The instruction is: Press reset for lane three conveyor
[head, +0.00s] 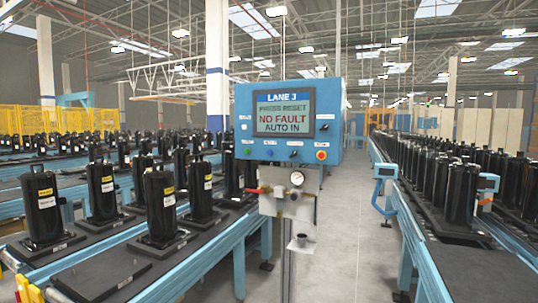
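A blue control box (288,87) headed "LANE 3" stands upright in the middle of the head view. Its screen (284,113) reads "PRESS RESET", "NO FAULT" and "AUTO IN". Along the lower face sit a green button (247,151), a blue button (270,152), a dark switch (294,154) and an orange-red button (321,155) on the right. The small labels above them are too small to read surely, so I cannot tell which one is reset. My gripper is not seen in this view.
Below the box are a pressure gauge (297,178), a red-handled valve (258,190) and a grey post. Blue conveyors with black compressors (160,205) run on the left and right (461,195). A grey floor aisle (350,230) lies open between the post and the right conveyor.

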